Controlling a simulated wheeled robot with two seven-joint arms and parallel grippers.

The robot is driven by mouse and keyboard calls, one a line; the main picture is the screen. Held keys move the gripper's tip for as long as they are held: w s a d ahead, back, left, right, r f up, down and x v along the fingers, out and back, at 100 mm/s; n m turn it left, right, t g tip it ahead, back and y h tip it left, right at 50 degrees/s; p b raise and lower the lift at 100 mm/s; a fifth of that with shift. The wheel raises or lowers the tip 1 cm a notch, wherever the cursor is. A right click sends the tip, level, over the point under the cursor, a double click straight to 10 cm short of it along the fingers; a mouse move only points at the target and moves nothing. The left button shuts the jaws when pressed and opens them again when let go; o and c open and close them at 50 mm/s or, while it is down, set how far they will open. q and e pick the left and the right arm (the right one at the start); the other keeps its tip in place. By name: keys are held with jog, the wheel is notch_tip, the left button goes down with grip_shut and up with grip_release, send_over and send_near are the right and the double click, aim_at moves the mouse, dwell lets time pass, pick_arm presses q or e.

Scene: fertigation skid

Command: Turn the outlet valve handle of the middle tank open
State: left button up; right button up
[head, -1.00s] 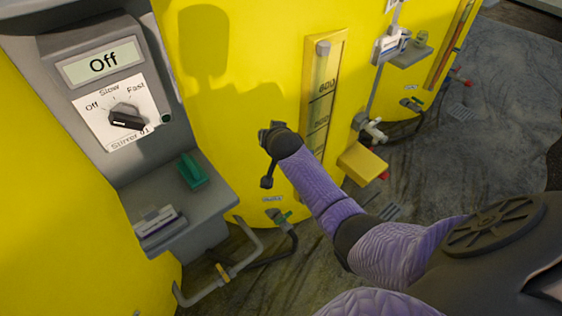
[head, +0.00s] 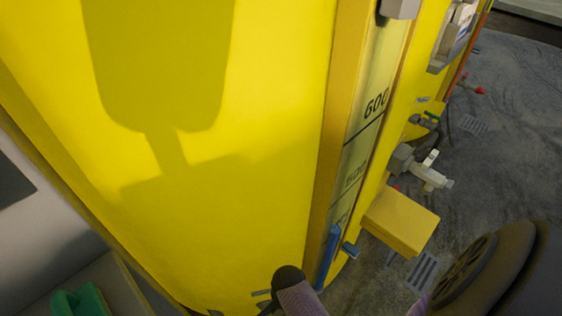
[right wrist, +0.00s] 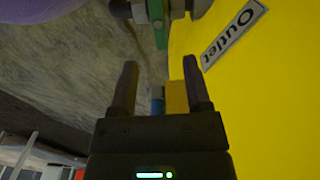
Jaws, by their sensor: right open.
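In the right wrist view a yellow tank wall (right wrist: 270,110) bears an "Outlet" label (right wrist: 234,36). Beside the label, at the top edge, is a grey valve (right wrist: 190,8) with a green handle (right wrist: 156,24). My right gripper (right wrist: 160,72) is open and empty; the handle shows beyond the fingertips, between them in the picture, apart from both. The valve is partly cut off by the frame. In the head view the large yellow tank (head: 250,200) fills the middle; my right arm is low against it, and its gripper is hidden there. My left gripper is not in view.
In the head view a level gauge (head: 370,130) marked 600 runs down the tank, with a blue piece (head: 328,258) low on it. A yellow block (head: 402,220) and white fitting (head: 430,172) jut out at right. Grey floor (head: 500,150) is open beyond.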

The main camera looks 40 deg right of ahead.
jog(key=f+b, duration=0.4)
jog(key=f, duration=0.1)
jog(key=f+b, duration=0.1)
jog(key=f, duration=0.1)
jog(key=shift+s+a+f+b, duration=0.1)
jog(key=shift+s+f+b, duration=0.1)
jog(key=shift+s+b, duration=0.2)
jog(key=shift+w+f+b, duration=0.15)
jog(key=shift+f+b, duration=0.7)
jog(key=shift+f, duration=0.1)
jog(key=shift+w+f, duration=0.1)
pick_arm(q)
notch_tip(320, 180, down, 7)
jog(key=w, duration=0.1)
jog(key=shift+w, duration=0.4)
pick_arm(e)
jog(key=shift+c, duration=0.3)
grip_shut()
